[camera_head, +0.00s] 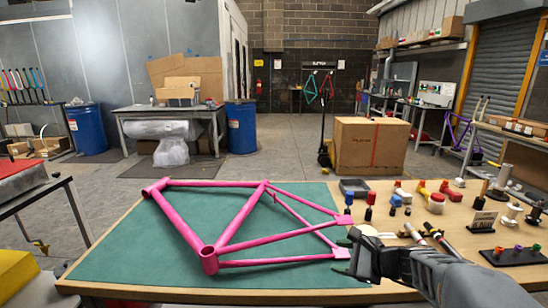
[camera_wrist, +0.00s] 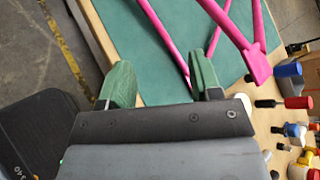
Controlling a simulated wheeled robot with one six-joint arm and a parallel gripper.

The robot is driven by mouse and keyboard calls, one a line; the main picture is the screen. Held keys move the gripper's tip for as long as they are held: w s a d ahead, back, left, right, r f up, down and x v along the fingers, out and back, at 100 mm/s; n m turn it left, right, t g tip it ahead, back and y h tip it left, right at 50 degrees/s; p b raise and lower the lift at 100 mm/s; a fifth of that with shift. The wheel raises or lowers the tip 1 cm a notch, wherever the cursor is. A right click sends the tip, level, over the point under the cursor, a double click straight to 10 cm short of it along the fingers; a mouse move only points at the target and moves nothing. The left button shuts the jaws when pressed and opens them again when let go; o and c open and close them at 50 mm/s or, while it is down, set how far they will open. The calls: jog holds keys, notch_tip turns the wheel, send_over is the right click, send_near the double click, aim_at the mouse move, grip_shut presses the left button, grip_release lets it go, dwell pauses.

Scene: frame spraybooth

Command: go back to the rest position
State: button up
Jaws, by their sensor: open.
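My gripper (camera_head: 348,253) is at the front right of the workbench, over the edge of the green mat (camera_head: 120,245). In the wrist view its two green fingers (camera_wrist: 160,82) stand apart with nothing between them. A pink bicycle frame (camera_head: 185,224) lies on the mat, and its tubes (camera_wrist: 172,45) also show beyond my fingers in the wrist view. My gripper looks close to the frame's right end in the head view; I cannot tell whether they touch. My forearm reaches in from the lower right.
Right of the mat, the wooden bench top (camera_head: 388,216) holds a grey tray (camera_head: 354,187), several red, blue and yellow parts, and a black holder (camera_head: 515,256) with coloured pieces. A cardboard box (camera_head: 370,146) stands behind the bench. Blue barrels (camera_head: 241,127) stand farther back. Open floor lies beyond.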

jog(key=s+a+r+n+g+h+p, duration=0.1)
jog(key=s+r+n+g+h+p, duration=0.2)
jog(key=s+n+h, duration=0.6)
jog(key=shift+s+n+g+p, duration=1)
jog(key=shift+s+n+p, duration=0.55)
jog(key=shift+s+n, duration=2.8)
jog(key=shift+w+a+n, duration=0.1)
jog(key=shift+w+n, duration=0.55)
jog(key=shift+w, duration=0.05)
